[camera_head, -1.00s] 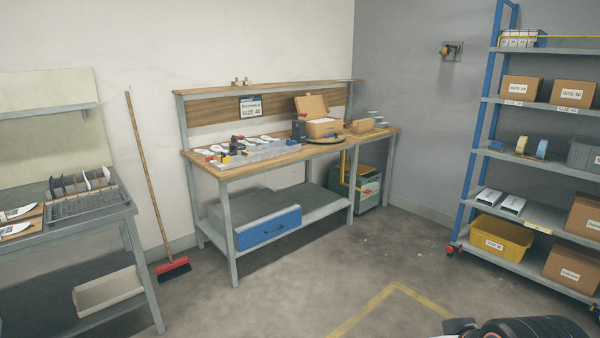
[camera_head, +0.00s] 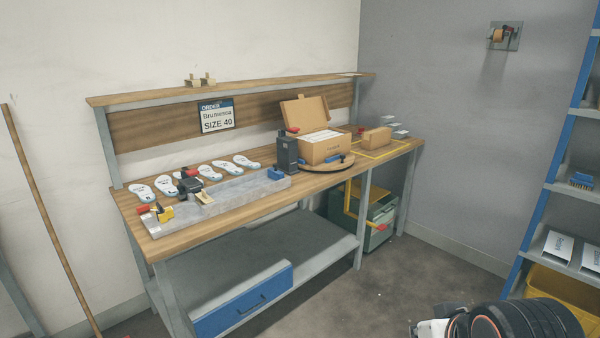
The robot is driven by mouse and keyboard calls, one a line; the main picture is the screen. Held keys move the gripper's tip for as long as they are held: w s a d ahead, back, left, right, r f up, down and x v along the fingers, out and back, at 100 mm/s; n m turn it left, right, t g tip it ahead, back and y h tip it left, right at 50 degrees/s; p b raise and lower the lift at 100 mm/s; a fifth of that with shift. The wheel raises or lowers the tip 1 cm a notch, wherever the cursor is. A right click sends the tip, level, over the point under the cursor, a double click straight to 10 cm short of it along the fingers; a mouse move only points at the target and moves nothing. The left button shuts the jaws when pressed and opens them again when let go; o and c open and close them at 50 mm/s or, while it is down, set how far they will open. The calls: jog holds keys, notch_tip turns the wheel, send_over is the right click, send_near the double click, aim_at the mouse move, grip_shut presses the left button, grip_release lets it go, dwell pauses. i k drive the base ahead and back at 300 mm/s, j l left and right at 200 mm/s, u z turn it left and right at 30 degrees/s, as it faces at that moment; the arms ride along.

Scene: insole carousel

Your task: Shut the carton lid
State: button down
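The brown carton (camera_head: 322,149) stands on a round wooden turntable (camera_head: 332,166) toward the right part of the workbench. Its lid (camera_head: 305,111) is open and tilts up at the back. White contents show inside the carton near its top. Part of my arm shows at the bottom right of the picture. It is well apart from the carton, and my gripper's fingertips cannot be made out.
A dark grey device (camera_head: 288,153) stands left of the carton, close to it. A grey fixture rail (camera_head: 218,204) and several insoles (camera_head: 166,187) lie on the left of the bench. Open floor (camera_head: 407,278) lies in front.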

aim_at(306, 114)
jog(key=i, duration=2.8)
